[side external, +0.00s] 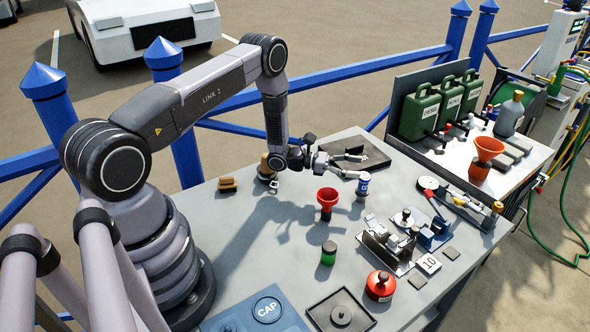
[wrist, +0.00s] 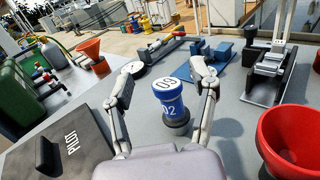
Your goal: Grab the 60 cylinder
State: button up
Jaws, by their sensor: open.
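A blue cylinder with a white top (wrist: 171,103) stands upright on a dark base, ahead of my gripper (wrist: 167,72) in the wrist view. Its round top label shows digits that look like 60 turned upside down, and "02" is on its side. In the side view the same cylinder (side external: 363,184) stands on the grey table, right beside the fingertips of my gripper (side external: 362,166). My gripper is open and empty, with one finger to each side of the cylinder in the wrist view. I cannot tell whether a finger touches it.
A red funnel (side external: 327,198) stands close by and shows at the right of the wrist view (wrist: 291,140). A dark PILOT plate (wrist: 62,143) lies to the left.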

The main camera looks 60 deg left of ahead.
aim_at(364, 179)
notch_tip(364, 179, down, 5)
jog(key=shift+d+r, duration=0.1)
jog(key=shift+r, duration=0.05)
jog(key=shift+r+x, duration=0.2)
jog(key=shift+x, duration=1.25)
grip_shut()
